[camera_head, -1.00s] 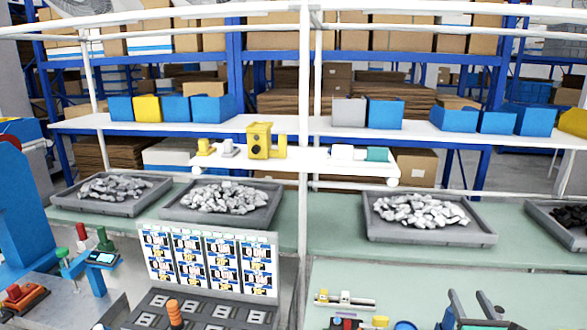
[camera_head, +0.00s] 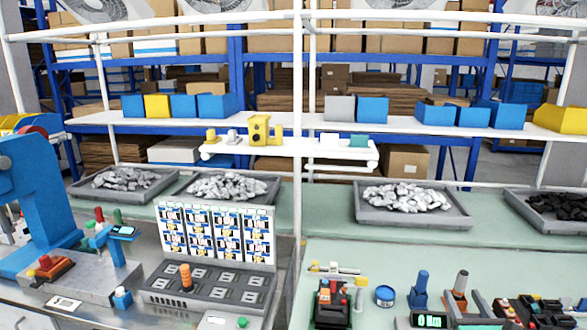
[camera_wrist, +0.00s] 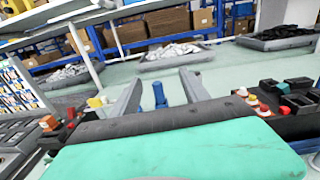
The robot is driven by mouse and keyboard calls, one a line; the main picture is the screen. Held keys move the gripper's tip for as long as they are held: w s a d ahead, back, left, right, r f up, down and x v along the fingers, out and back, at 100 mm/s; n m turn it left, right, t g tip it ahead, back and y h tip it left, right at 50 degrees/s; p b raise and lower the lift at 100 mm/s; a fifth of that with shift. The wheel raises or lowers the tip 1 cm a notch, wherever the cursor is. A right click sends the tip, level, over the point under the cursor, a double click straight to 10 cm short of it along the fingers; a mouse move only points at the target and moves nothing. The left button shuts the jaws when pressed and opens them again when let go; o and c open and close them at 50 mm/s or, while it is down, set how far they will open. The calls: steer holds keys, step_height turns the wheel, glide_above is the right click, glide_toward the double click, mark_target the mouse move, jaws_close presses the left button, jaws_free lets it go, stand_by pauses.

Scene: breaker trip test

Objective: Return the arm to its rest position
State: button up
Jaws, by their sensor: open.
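My gripper (camera_wrist: 160,88) shows in the wrist view, its two grey fingers spread apart with nothing held between them. Its wide green and dark body fills the lower part of that view. The fingers point out over the pale green bench, and a blue upright piece (camera_wrist: 160,96) shows beyond the gap between them. I cannot tell whether it is touched. In the head view I cannot pick out my gripper with certainty among the items at the bottom right.
A test panel (camera_head: 216,232) with rows of breaker pictures stands at left centre, beside a blue press (camera_head: 38,200). Grey trays of metal pieces line the back of the bench (camera_head: 345,250). Small devices, including a blue round container (camera_head: 384,296), crowd the front right. White posts cross the view.

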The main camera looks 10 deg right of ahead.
steer(key=w+a+f+n+g+y+b, duration=0.2)
steer(key=a+f+n+g+y, duration=0.25)
steer(key=a+n, duration=0.7)
steer(key=w+a+f+n+g+y+b, duration=0.25)
steer(key=a+f+n, duration=0.25)
steer(key=a+n, duration=0.7)
steer(key=s+a+f+n+g+h+b, duration=0.1)
steer(key=s+a+n+g, duration=0.2)
steer(key=s+a+n, duration=0.2)
steer(key=s+a+n+g+h+b, duration=0.1)
steer(key=s+a+n+g, duration=0.3)
steer(key=s+n, duration=0.6)
steer(key=shift+s+a+f+b, duration=0.4)
steer(key=shift+s+a+b, duration=0.25)
steer(key=shift+s, duration=0.45)
